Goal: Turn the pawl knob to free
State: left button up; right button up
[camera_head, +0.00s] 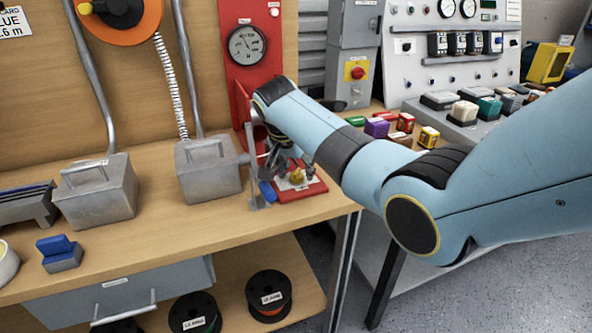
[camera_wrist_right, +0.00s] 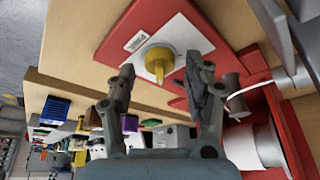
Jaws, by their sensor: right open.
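The yellow pawl knob (camera_head: 297,177) sits on a white labelled plate on a red base (camera_head: 313,191) near the bench's right front corner. In the right wrist view the knob (camera_wrist_right: 158,60) shows a round yellow body with a raised grip bar. My right gripper (camera_head: 284,163) is at the knob, partly hidden by my own arm in the head view. In the wrist view its fingers (camera_wrist_right: 167,76) are spread apart, with the knob just beyond and between the tips. No contact with the knob is visible. My left gripper is not in view.
A blue handle (camera_head: 267,192) and a grey upright (camera_head: 251,160) stand close left of the red base. A red panel with a gauge (camera_head: 247,45) rises behind. Grey metal boxes (camera_head: 208,170) stand further left. A white drum (camera_wrist_right: 255,146) is near the right finger.

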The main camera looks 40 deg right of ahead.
grip_shut()
jog(key=shift+s+r+n+p, duration=0.1)
jog(key=shift+n+p, duration=0.4)
jog(key=shift+p, duration=0.4)
jog(key=n+p, duration=0.2)
jog(key=n+t+y+p, duration=0.1)
jog(key=n+p, duration=0.1)
jog(key=shift+d+t, duration=0.1)
jog(key=shift+t, duration=0.2)
jog(key=n+y+p, duration=0.1)
jog(key=n+p, duration=0.1)
jog(key=n, duration=0.1)
jog(key=shift+n+y, duration=0.4)
jog(key=n+y, duration=0.1)
jog(key=n, duration=0.1)
jog(key=shift+d+n+t+p, duration=0.1)
jog(key=shift+n+t+p, duration=0.2)
jog(key=shift+t+p, duration=0.1)
jog(key=n, duration=0.1)
jog(key=n+y, duration=0.1)
jog(key=shift+d+f+n+b, duration=0.1)
jog(key=shift+f+n+b, duration=0.1)
jog(key=shift+n+b, duration=0.15)
jog(key=shift+n+g+y+b, duration=0.5)
jog(key=shift+n+b, duration=0.45)
jog(key=shift+n, duration=0.9)
